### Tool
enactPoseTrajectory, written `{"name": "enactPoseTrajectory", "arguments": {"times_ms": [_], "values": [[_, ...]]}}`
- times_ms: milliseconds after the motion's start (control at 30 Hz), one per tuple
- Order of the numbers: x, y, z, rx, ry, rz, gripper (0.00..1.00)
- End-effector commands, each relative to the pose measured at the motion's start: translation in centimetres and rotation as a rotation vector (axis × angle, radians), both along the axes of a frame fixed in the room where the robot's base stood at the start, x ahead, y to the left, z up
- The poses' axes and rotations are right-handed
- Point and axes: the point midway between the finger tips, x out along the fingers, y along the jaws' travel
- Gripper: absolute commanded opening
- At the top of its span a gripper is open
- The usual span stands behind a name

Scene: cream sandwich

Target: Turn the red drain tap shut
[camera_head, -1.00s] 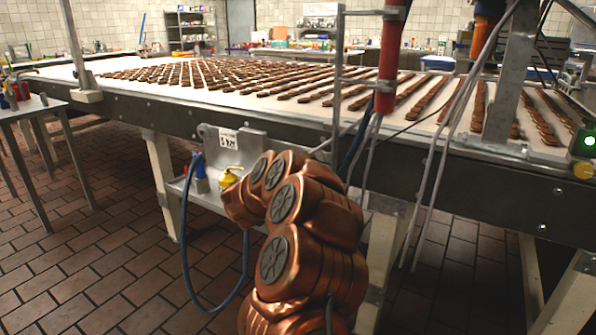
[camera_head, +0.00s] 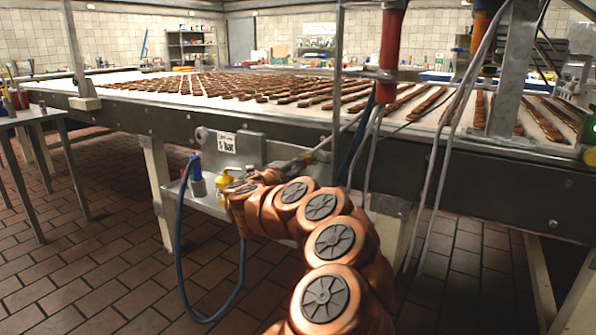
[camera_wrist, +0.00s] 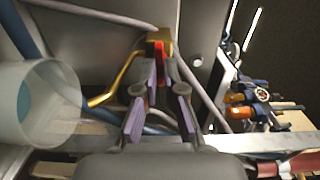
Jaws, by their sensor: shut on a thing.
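In the wrist view, the red drain tap (camera_wrist: 159,62) sits on a brass fitting (camera_wrist: 127,82) whose bent spout runs down to the left. My gripper (camera_wrist: 158,77) reaches up to it, with its purple-padded fingers closed on the red handle. The fingers hide the lower part of the handle. In the head view, my copper arm bends up and left to the grey bracket under the conveyor's side. The red handle cannot be made out there.
A pale translucent cup (camera_wrist: 38,105) stands close left of the fingers. Blue and orange fittings (camera_wrist: 257,96) are at the right. In the head view, a blue hose (camera_head: 181,250) hangs beside the bracket (camera_head: 250,150), near a yellow part (camera_head: 222,184). The conveyor frame (camera_head: 125,118) is above.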

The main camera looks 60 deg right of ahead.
Motion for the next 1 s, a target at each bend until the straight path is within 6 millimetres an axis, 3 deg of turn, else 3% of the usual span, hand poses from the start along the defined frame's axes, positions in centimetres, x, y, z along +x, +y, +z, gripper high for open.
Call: {"name": "enactPoseTrajectory", "arguments": {"times_ms": [667, 700, 900, 1000], "values": [[-0.15, -0.08, -0.17, 0.006, -0.057, -0.005, 0.00], [-0.16, -0.08, -0.17, 0.005, -0.056, -0.005, 0.12], [-0.06, -0.02, -0.11, 0.004, -0.056, -0.002, 0.33], [-0.01, 0.01, -0.10, 0.004, -0.055, -0.001, 0.33]]}}
